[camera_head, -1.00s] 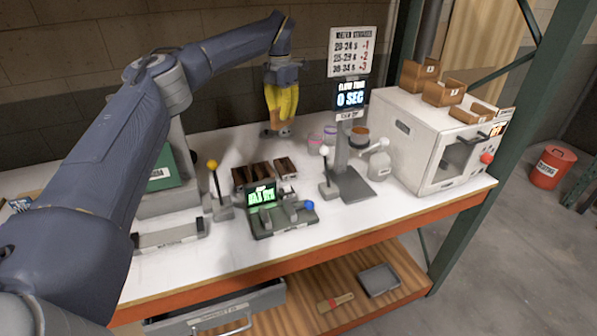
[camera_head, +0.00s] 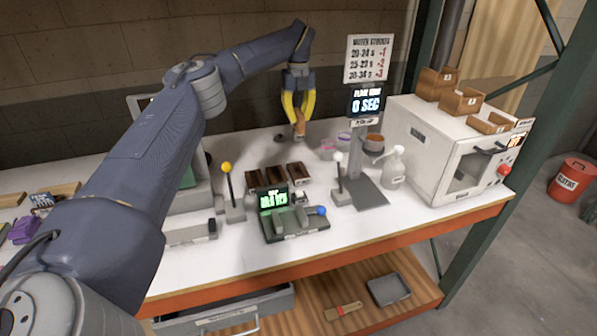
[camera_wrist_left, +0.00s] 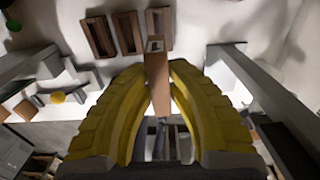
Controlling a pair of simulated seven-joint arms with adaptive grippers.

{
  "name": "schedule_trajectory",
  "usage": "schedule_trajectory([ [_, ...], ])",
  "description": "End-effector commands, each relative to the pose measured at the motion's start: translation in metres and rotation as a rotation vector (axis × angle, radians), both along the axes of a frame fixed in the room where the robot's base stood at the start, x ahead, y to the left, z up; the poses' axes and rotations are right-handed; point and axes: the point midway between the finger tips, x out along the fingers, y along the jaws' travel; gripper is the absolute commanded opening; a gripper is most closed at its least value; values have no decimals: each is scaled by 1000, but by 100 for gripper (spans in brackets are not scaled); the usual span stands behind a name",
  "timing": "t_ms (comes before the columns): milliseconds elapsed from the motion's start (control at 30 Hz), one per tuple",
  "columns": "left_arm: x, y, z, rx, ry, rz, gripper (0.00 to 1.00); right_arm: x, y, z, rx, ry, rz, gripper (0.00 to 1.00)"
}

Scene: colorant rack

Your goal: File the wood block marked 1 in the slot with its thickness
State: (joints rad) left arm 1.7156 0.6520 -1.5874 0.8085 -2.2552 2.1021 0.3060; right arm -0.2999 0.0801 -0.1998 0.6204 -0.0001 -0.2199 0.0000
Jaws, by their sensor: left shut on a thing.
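My left gripper (camera_head: 299,122) hangs in the head view, its yellow fingers pointing down over the back of the table. It is shut on a narrow brown wood block (camera_head: 300,131), which shows beneath the fingertips. In the left wrist view the block (camera_wrist_left: 158,78) stands out between the yellow fingers, with a small dark mark on its pale end; I cannot read it surely. The dark brown slotted rack (camera_head: 277,178) sits on the table in front of the gripper. Its open slots (camera_wrist_left: 112,34) also show in the left wrist view. My right gripper is out of view.
A grey device with a green display (camera_head: 272,199) stands in front of the rack. A yellow-knobbed lever (camera_head: 228,185) is at its left. A sign post (camera_head: 366,150), white bottle (camera_head: 393,168) and white oven (camera_head: 445,150) stand to the right.

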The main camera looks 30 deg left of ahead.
Motion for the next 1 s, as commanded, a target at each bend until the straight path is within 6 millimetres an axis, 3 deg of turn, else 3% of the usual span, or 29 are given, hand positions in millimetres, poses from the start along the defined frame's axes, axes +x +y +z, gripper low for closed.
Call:
schedule_trajectory([
  [400, -1, 0, -93, -2, 3, 2, 0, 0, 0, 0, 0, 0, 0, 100],
  [600, -1, 0, -127, -2, 2, 3, 0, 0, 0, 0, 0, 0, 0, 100],
  [1000, 0, 0, -150, -1, 1, 2, 0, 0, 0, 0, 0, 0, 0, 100],
])
